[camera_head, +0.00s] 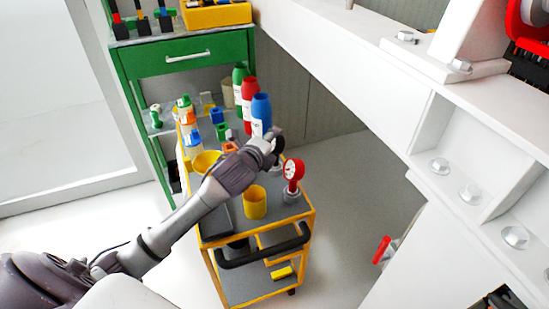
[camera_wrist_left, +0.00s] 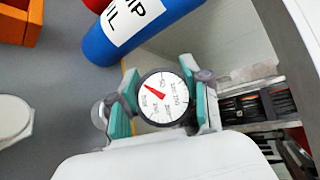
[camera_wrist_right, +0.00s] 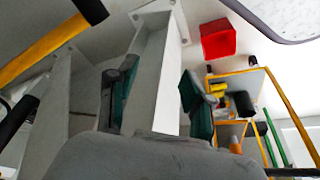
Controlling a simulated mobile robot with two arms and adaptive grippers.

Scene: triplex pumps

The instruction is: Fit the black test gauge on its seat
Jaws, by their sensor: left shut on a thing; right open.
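The black test gauge (camera_wrist_left: 163,97), with a white dial, black rim and red needle, sits between the teal fingers of my left gripper (camera_wrist_left: 160,93), which is shut on it. In the head view, my left gripper (camera_head: 270,146) is over the far right part of the cart, and only a dark edge of the black gauge (camera_head: 279,141) shows. The gauge is close to the blue bottle (camera_head: 261,112). My right gripper (camera_wrist_right: 160,100) is open, with a pale beam (camera_wrist_right: 158,75) showing between or behind its fingers. I cannot make out the gauge's seat.
The yellow-framed cart (camera_head: 312,213) holds a red gauge (camera_head: 293,172), a yellow cup (camera_head: 255,202), a red bottle (camera_head: 249,94) and small parts. The white pump frame (camera_head: 340,70) fills the right. A red-handled valve (camera_head: 382,250) is low right. A red bin (camera_wrist_right: 218,39) shows in the right wrist view.

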